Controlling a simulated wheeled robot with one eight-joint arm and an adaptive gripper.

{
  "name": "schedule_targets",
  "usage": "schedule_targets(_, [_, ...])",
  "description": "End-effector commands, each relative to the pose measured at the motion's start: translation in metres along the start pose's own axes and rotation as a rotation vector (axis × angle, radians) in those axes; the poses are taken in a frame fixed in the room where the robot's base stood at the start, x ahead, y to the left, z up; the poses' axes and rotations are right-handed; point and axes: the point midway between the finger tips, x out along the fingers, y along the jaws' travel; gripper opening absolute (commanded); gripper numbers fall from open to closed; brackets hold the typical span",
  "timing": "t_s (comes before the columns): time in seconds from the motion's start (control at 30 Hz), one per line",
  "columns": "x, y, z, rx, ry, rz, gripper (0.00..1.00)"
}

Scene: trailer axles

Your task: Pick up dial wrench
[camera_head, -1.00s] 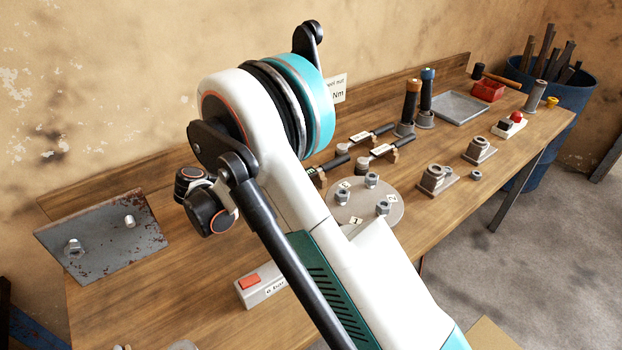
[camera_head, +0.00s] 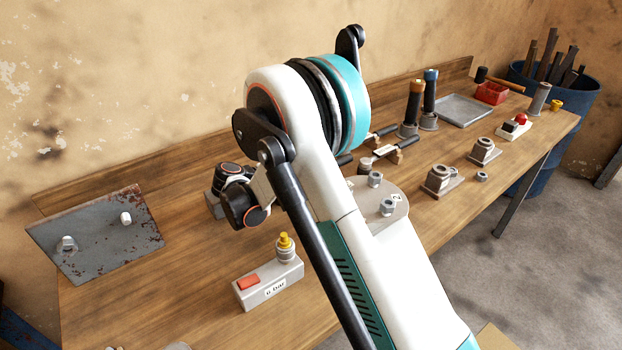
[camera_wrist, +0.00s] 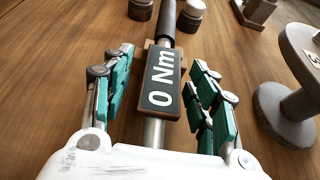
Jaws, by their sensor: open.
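In the wrist view, a wrench with a dark label plate reading "0 Nm" (camera_wrist: 162,82) lies lengthwise between my fingers. Its black handle (camera_wrist: 166,22) points away and its metal shaft (camera_wrist: 153,133) runs toward my palm. My gripper (camera_wrist: 160,60) is open, with the teal-padded fingers on either side of the plate and visible gaps between. In the head view my arm hides the gripper and this wrench. Other wrenches with black handles (camera_head: 390,151) show just right of my arm; I cannot tell which one is the dial wrench from there.
A round plate with nuts (camera_head: 398,214) stands right of my arm, and a pedestal (camera_wrist: 288,110) is close at right in the wrist view. Two upright black-handled tools (camera_head: 411,105) stand behind. A grey box (camera_head: 270,285) and rusty plate (camera_head: 95,235) are left.

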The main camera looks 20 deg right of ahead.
Motion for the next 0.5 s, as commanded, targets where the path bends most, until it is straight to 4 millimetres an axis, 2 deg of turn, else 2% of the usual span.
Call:
schedule_targets(0.07, [-0.0003,0.0,0.0004,0.0,0.0,0.0,0.51])
schedule_targets(0.2, [-0.0004,0.0,0.0004,0.0,0.0,0.0,0.19])
schedule_targets(0.3, [-0.0004,0.0,0.0004,0.0,0.0,0.0,0.0])
schedule_targets(0.5, [-0.0006,-0.0001,0.001,0.0,-0.001,0.0,0.0])
